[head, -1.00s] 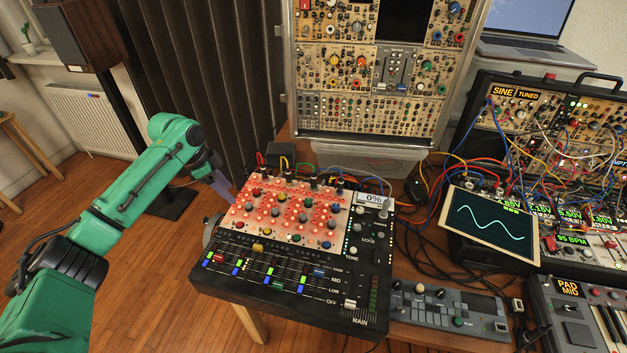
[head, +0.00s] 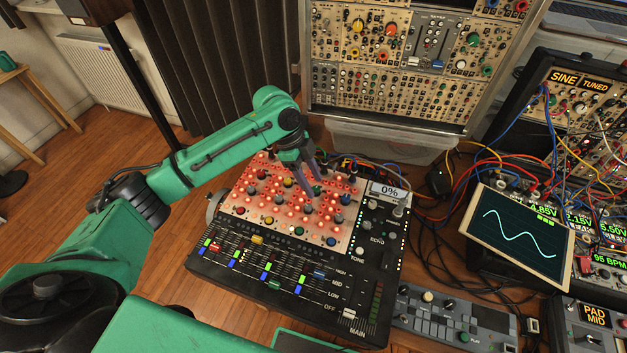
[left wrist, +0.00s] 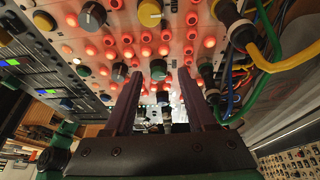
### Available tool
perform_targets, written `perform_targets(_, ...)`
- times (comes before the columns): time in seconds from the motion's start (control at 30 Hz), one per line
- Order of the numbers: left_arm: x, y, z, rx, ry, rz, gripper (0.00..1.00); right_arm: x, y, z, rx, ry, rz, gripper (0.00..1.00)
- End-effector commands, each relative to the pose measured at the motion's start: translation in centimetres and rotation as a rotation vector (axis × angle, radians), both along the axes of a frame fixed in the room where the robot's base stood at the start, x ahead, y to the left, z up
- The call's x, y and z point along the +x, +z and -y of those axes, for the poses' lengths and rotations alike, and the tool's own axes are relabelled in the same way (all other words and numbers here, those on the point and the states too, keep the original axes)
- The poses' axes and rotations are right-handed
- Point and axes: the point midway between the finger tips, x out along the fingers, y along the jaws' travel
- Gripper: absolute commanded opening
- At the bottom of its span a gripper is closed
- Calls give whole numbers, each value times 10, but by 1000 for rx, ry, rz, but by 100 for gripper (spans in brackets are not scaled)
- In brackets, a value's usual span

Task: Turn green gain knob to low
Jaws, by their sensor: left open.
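The mixer (head: 225,262) is a black sloped box with a red-lit knob panel and coloured sliders at its front. A green knob (head: 316,190) is in the panel's upper row, right of a yellow knob (head: 288,182). My left gripper (head: 311,188) reaches down over this row, its fingers open and partly covering the green knob. In the left wrist view the green knob (left wrist: 158,69) appears between the two open fingertips; I cannot tell whether they touch it. Another green knob (head: 298,231) is in the lower row. My right gripper is not in view.
Cables stand in sockets along the mixer's back edge, close to my left gripper. A modular rack (head: 385,85) stands behind. A wave display (head: 515,232), small sequencer (head: 455,318) and patched case are on the right. Open floor (head: 60,195) is at the left.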

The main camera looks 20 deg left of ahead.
Motion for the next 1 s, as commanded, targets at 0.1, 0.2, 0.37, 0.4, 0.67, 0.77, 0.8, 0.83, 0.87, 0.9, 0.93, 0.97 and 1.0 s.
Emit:
perform_targets(0.1, -1, -10, 4, 0, 0, 0, 56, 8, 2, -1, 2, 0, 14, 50)
perform_targets(0.2, -1, -12, 5, 0, -1, 1, 56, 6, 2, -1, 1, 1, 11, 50)
perform_targets(0.37, -1, -12, 5, 0, 0, 1, 52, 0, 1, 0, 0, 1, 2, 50)
perform_targets(0.4, -1, -12, 5, 0, 0, 1, 37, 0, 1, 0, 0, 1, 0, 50)
perform_targets(0.67, -1, -12, 5, 1, 1, 1, 0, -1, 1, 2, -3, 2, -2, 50)
perform_targets(0.77, -1, -11, 4, 0, 7, 1, 0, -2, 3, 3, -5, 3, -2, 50)
perform_targets(0.8, -1, -10, 5, 0, 12, 1, 0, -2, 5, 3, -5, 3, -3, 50)
perform_targets(0.83, -1, -10, 4, 1, 18, 1, 0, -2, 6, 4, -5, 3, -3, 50)
perform_targets(0.87, -1, -10, 4, 0, 24, 1, 0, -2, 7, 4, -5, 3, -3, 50)
perform_targets(0.9, -1, -9, 4, 0, 35, 1, 0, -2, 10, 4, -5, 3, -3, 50)
perform_targets(0.93, -1, -9, 4, 1, 45, 0, 0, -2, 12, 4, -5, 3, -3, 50)
perform_targets(0.97, -1, -8, 4, 0, 56, 0, 0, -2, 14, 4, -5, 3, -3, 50)
perform_targets(1.0, -2, -7, 4, 0, 73, -1, 0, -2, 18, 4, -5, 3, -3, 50)
